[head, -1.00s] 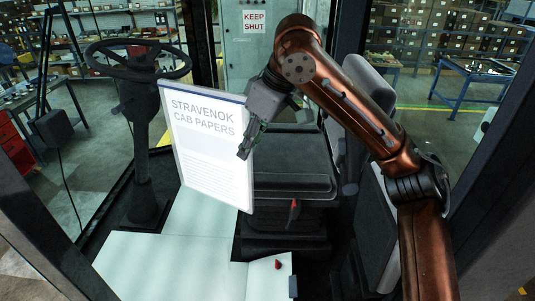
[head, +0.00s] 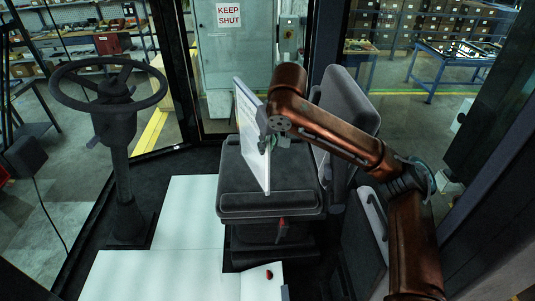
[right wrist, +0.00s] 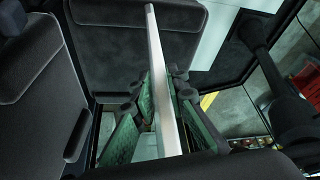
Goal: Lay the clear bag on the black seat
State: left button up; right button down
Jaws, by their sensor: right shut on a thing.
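The clear bag (head: 251,135) holds white papers and stands on edge above the black seat (head: 236,198), turned nearly edge-on to the head camera. My right gripper (head: 266,143) is shut on the bag's right side. In the right wrist view the bag (right wrist: 160,75) shows as a thin pale strip between the green-padded fingers of the gripper (right wrist: 163,108), with the dark seat (right wrist: 110,50) beyond it. Whether the bag's lower edge touches the seat I cannot tell. My left gripper is not in view.
A steering wheel on a column (head: 118,130) stands left of the seat. The seat's backrest (head: 345,105) rises at the right, behind my forearm. A pale floor panel (head: 180,240) lies front left, with a small red item (head: 269,274) near the seat base. The seat cushion's left part is bare.

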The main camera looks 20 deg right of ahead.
jog(key=d+p+x, duration=0.2)
jog(key=p+x, duration=0.1)
jog(key=x, duration=0.6)
jog(key=shift+w+f, duration=0.3)
jog(key=shift+w, duration=0.25)
jog(key=c, duration=2.3)
grip_release()
jog(key=shift+f, duration=0.15)
jog(key=shift+c, duration=0.2)
jog(key=o, duration=0.5)
jog(key=shift+s, duration=0.1)
jog(key=shift+c, duration=0.2)
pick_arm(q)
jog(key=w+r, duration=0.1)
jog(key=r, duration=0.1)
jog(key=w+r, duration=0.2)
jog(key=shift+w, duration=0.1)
